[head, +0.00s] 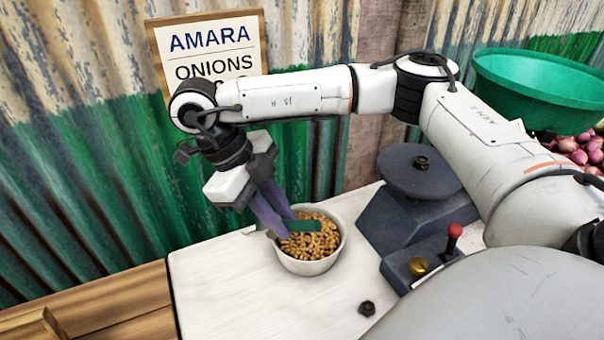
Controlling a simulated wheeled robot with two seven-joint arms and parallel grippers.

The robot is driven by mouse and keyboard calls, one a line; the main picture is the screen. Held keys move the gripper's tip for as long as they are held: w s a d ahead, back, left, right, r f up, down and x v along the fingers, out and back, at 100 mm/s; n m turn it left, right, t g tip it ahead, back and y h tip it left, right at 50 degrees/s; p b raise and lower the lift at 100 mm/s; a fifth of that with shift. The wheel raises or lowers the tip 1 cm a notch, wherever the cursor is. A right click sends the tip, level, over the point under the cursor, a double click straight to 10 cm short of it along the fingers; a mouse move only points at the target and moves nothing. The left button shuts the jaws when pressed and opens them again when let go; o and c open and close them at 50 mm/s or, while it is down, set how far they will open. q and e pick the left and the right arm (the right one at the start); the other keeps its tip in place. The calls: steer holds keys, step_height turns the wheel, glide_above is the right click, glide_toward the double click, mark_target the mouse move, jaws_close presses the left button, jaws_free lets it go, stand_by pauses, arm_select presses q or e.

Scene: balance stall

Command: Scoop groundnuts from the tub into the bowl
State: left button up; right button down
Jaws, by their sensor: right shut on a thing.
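A round white container (310,267), filled with groundnuts (318,240), stands on the pale tabletop; I cannot tell whether it is the tub or the bowl. My right gripper (284,229) points down at its left side, with its purple fingers over the rim. It is shut on a narrow dark green piece (304,226), which looks like part of a scoop. The green piece lies across the container, just over or touching the nuts. The fingers partly hide it, and its scooping end is not clear. My left gripper is out of view. No second groundnut container shows.
A dark weighing scale (403,220) with a round plate stands right of the container. A brass weight (418,266) and a red-topped knob (453,238) are at its front. A dark nut-shaped piece (367,308) lies nearby. A green basin (540,85) and onions (582,150) are behind right.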

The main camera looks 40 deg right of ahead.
steer(key=m, duration=0.1)
steer(key=d+m+g+y, duration=0.1)
steer(key=m, duration=0.1)
steer(key=shift+w, duration=0.2)
steer(key=w+d+r+m+t+y, duration=0.15)
steer(key=d+m+t+y, duration=0.35)
steer(key=m, duration=0.7)
steer(key=w+d+r+m+y, duration=0.1)
steer(key=d+r+m+y, duration=0.1)
steer(key=m+y, duration=0.65)
arm_select(q)
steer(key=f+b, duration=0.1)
steer(key=b, duration=0.2)
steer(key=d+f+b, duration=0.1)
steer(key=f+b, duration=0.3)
steer(key=b, duration=0.1)
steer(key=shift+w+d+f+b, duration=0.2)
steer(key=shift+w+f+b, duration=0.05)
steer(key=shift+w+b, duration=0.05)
arm_select(e)
step_height(320, 180, down, 10)
steer(key=m+h, duration=0.2)
steer(key=shift+w+d, duration=0.2)
steer(key=shift+w, duration=0.05)
steer(key=shift+r+m, duration=0.2)
steer(key=shift+m, duration=0.05)
